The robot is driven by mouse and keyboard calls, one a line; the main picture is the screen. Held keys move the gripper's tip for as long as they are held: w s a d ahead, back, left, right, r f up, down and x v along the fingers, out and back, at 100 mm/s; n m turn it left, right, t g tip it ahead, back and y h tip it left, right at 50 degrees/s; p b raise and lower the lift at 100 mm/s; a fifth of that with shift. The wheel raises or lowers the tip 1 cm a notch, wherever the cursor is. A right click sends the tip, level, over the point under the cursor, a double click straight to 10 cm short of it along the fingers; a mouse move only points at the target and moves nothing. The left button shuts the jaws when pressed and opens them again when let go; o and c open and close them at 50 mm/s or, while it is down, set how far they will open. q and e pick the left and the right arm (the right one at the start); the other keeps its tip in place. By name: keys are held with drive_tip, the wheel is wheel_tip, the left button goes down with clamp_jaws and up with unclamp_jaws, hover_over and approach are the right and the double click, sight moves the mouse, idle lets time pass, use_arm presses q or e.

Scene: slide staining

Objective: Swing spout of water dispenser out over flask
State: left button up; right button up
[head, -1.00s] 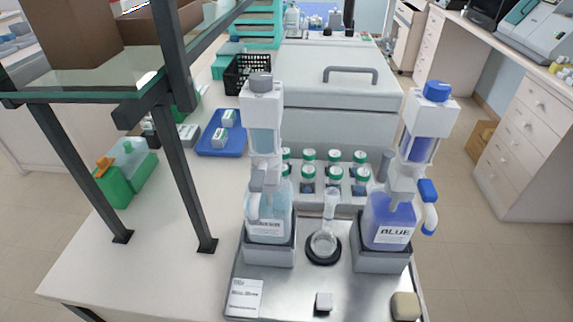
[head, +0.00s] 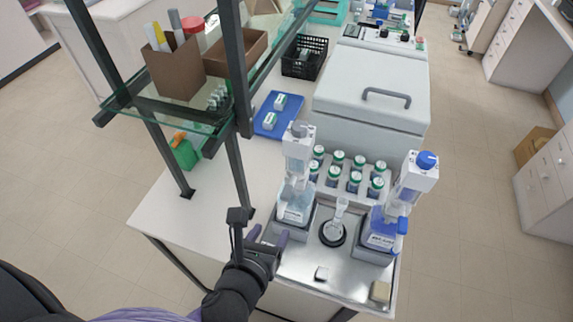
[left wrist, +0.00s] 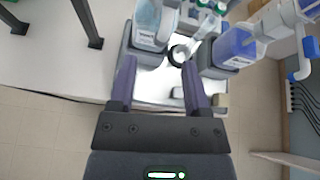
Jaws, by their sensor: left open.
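The water dispenser (head: 297,165) with a grey cap stands upright on the left of the steel tray (head: 305,262). Its label is too small to read surely, and its spout is hard to make out against the pale body. The clear flask (head: 337,224) sits in a black ring right of the dispenser, with its neck up. My left gripper (head: 267,240) is open and empty at the tray's left front edge, in front of the dispenser and apart from it. In the left wrist view its fingers (left wrist: 158,66) point towards the dispenser's bottle (left wrist: 148,22) and the flask (left wrist: 183,52). My right gripper is out of view.
The blue dispenser (head: 385,222) stands right of the flask. Several green-capped bottles (head: 338,157) stand in a rack behind. A glass shelf on dark posts (head: 239,170) rises on the left.

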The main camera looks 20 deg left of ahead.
sight(285, 196)
use_arm(q)
wheel_tip(285, 196, up, 4)
drive_tip(key=m+t, duration=0.1)
drive_tip(key=m, duration=0.1)
drive_tip(key=x, duration=1)
drive_tip(key=shift+d+r+b, duration=0.1)
drive_tip(key=shift+b, duration=0.25)
clamp_jaws()
idle(0.4)
